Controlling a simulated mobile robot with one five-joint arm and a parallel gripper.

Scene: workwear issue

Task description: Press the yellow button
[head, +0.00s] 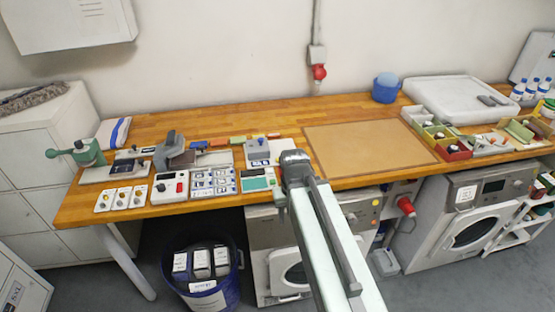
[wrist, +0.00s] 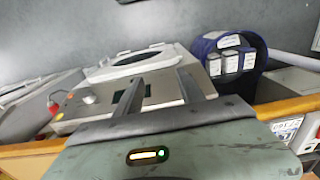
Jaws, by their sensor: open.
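The yellow button (head: 375,202) is a small round spot at the right end of the control panel on the left front-loading machine (head: 269,229), under the bench. An orange-red button (head: 375,218) sits just below it. In the wrist view, small coloured spots show at the left end of the machine's panel (wrist: 104,101), too small to tell apart surely. My gripper (wrist: 162,82) is open and empty, its two grey fingers apart in front of the machine. In the head view my arm ends over the bench's front edge, left of the yellow button, and hides part of the panel.
The wooden bench (head: 330,182) carries devices, switch boxes and trays. A blue bin (head: 240,262) with labelled packs stands left of the machine. A red plug (head: 406,206) hangs right of the panel, and a second machine (head: 440,215) stands further right.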

